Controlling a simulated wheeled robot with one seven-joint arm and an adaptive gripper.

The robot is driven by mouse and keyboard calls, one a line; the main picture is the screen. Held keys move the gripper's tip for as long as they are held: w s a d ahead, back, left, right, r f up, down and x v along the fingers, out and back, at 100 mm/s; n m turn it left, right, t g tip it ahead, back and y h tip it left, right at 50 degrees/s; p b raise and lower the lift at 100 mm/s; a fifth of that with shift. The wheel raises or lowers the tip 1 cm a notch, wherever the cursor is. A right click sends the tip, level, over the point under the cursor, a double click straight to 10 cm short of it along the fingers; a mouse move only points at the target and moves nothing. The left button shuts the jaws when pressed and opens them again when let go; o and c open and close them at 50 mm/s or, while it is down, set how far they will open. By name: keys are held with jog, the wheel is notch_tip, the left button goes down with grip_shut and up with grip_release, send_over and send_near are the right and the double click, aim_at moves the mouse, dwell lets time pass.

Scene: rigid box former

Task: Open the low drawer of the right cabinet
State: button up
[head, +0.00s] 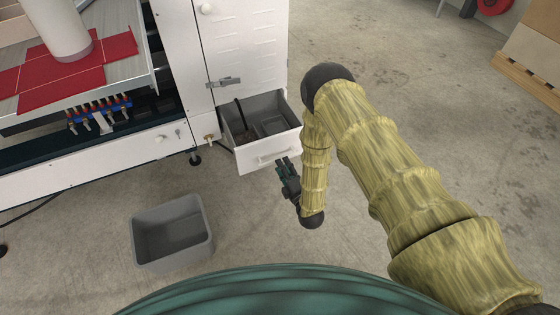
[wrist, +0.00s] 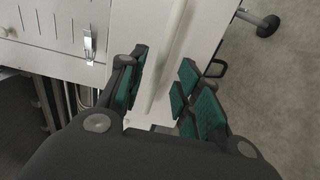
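The low drawer (head: 262,158) of the right cabinet (head: 235,50) stands pulled out, and its grey inside shows in the head view. Its white front carries a pale bar handle (head: 275,154). My gripper (head: 284,167) is just in front of the drawer front, close to the handle. In the wrist view the handle (wrist: 165,65) runs between the two finger pads of my gripper (wrist: 162,92). The fingers are spread apart, with a visible gap to the bar. I cannot tell whether either finger touches it.
A grey open bin (head: 172,232) stands on the floor left of my gripper. A metal latch (head: 224,82) is on the cabinet above the drawer. A machine table with red pieces (head: 75,65) is at the left. The concrete floor right of the drawer is mostly clear.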

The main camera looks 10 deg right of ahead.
jog(key=v, duration=0.7)
jog(key=shift+s+d, duration=0.1)
jog(key=shift+s, duration=0.05)
dwell(0.3)
jog(key=s+d+f+m+g+h, duration=0.2)
jog(key=s+d+f+m+g, duration=0.1)
jog(key=s+d+m+g, duration=0.4)
jog(key=s+d+f+m+g+h, duration=0.25)
jog(key=s+m, duration=0.35)
jog(key=s, duration=0.3)
jog(key=s+d+r+m+g+h, duration=0.15)
jog(key=s+m+g, duration=0.25)
jog(key=s, duration=0.6)
jog(key=s+d+r+m+g, duration=0.1)
jog(key=s+r+m+g, duration=0.3)
jog(key=s, duration=0.6)
notch_tip(320, 180, up, 27)
jog(key=m+p, duration=0.1)
jog(key=p, duration=2.7)
